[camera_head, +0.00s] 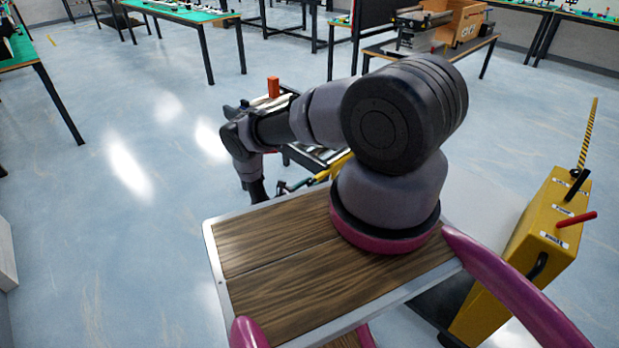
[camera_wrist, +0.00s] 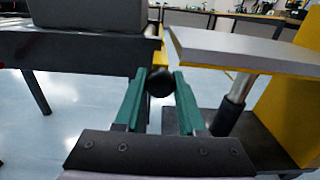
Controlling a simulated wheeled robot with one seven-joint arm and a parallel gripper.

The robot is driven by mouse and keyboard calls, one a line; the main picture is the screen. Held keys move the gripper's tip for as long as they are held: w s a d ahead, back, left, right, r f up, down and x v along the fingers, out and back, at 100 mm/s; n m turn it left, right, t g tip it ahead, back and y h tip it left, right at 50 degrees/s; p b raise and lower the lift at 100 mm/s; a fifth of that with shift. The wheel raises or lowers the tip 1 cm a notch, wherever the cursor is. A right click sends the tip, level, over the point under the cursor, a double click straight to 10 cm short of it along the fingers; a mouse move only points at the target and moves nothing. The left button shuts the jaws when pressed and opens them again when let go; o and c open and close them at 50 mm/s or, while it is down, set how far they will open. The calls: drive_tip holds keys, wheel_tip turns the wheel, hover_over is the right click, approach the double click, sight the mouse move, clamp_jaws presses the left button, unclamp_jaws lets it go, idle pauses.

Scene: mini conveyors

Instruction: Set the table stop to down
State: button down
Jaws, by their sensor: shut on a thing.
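My gripper (camera_wrist: 160,78) has two green fingers, shut on a round black knob (camera_wrist: 160,85) in the middle of the wrist view. Which part the knob belongs to is hidden behind it. In the head view my arm reaches left, and my gripper (camera_head: 296,184) shows small and partly hidden beside a yellow bar (camera_head: 333,167). The knob cannot be made out there. No label near the knob is readable, so I cannot tell the stop's position.
A yellow control box (camera_head: 535,255) with a red lever (camera_head: 576,219) and a black lever stands at the right. In the wrist view a grey tabletop (camera_wrist: 245,52) on a metal column is close right, and a dark bench (camera_wrist: 80,50) close left.

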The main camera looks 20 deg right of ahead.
drive_tip(key=shift+a+f, duration=0.1)
drive_tip(key=shift+f, duration=0.5)
drive_tip(key=c, duration=0.5)
unclamp_jaws()
drive_tip(key=v, duration=1)
drive_tip(key=shift+s+a+r, duration=0.1)
drive_tip(key=shift+s+a, duration=0.05)
drive_tip(key=shift+a, duration=0.2)
